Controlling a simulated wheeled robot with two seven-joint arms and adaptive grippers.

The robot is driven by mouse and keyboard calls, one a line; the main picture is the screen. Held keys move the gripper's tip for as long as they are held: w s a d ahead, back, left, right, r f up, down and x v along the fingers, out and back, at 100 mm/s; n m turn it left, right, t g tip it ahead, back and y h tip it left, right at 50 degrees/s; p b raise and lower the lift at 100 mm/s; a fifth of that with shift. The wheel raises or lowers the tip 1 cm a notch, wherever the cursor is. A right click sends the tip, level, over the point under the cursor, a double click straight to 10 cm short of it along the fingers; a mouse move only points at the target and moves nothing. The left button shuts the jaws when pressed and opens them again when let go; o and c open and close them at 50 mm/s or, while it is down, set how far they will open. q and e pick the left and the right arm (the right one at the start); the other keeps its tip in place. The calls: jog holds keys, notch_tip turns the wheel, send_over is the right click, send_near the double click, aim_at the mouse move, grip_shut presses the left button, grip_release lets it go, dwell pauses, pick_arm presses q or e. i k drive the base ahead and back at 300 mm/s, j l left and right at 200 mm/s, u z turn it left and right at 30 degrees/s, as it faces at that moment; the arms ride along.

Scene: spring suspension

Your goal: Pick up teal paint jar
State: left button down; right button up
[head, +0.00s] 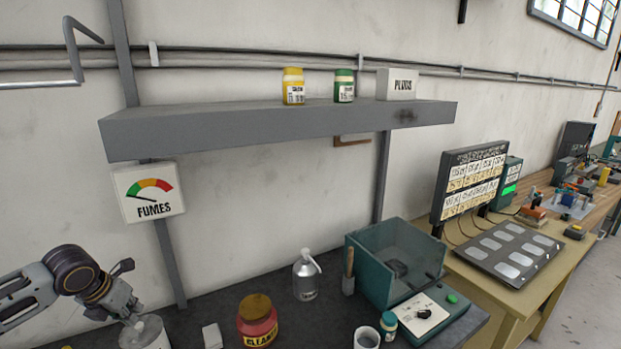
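A small jar with a teal lid and pale label (388,324) stands on the dark bench, between a white cup (367,338) and the teal box machine's front panel. It best fits the teal paint jar. A green jar (344,86) and a yellow jar (293,87) stand upright on the grey shelf. My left gripper (131,312) is at the lower left, over or touching the top of a pale container (145,333), far from the teal-lidded jar. Its fingertips overlap the container top, so its opening is unclear. My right gripper is out of view.
A red jar with a yellow label (257,320) and a clear dispenser bottle (306,276) stand mid-bench. The teal machine (370,275) stands right of them. The shelf (270,122) overhangs the bench, holding a white PLUGS box (397,84). A wooden table (520,295) continues right.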

aim_at(388, 322)
jog(key=k+l, duration=0.45)
jog(key=l, duration=0.15)
jog(key=k+l, duration=0.95)
jog(key=l, duration=0.2)
